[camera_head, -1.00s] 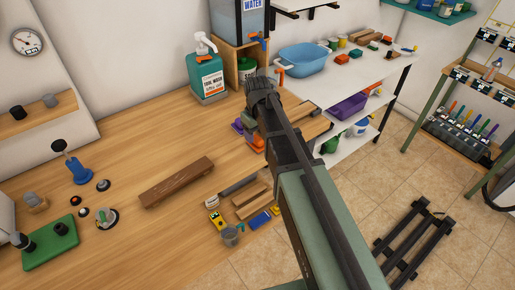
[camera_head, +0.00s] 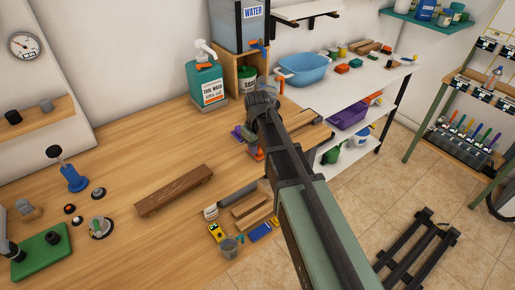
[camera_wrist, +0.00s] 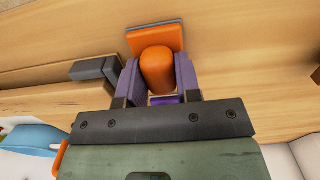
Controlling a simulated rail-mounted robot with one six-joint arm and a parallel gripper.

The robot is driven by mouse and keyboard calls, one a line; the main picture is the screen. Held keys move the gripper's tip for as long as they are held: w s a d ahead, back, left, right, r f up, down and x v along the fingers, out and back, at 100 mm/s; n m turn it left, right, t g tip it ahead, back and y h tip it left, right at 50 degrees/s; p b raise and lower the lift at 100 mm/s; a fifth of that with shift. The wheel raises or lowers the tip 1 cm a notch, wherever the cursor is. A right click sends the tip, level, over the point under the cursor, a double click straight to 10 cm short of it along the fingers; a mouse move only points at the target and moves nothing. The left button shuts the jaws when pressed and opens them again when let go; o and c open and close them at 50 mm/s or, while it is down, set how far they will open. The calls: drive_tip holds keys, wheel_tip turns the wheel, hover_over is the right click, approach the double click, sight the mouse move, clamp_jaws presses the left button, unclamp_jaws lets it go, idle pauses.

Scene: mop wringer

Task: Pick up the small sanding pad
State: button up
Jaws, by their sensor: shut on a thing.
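An orange sanding pad with a rounded knob (camera_wrist: 157,68) and a grey underside shows in the wrist view. My gripper (camera_wrist: 158,75) is shut on its knob, one finger on each side. In the head view my gripper is mostly hidden behind my arm, with orange parts (camera_head: 256,153) showing beside it over the bench. A purple piece (camera_wrist: 165,99) shows between the fingers, close to my gripper's palm. I cannot tell whether the pad is clear of the wood.
A grey block (camera_wrist: 93,69) lies beside the left finger. The teal tool wash bottle (camera_head: 207,85) and water tank (camera_head: 238,25) stand behind. A wooden plank (camera_head: 174,190) lies left, with clear bench around it.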

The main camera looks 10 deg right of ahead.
wheel_tip(320, 180, up, 20)
drive_tip(key=p, duration=1.9)
drive_tip(key=shift+p, duration=0.4)
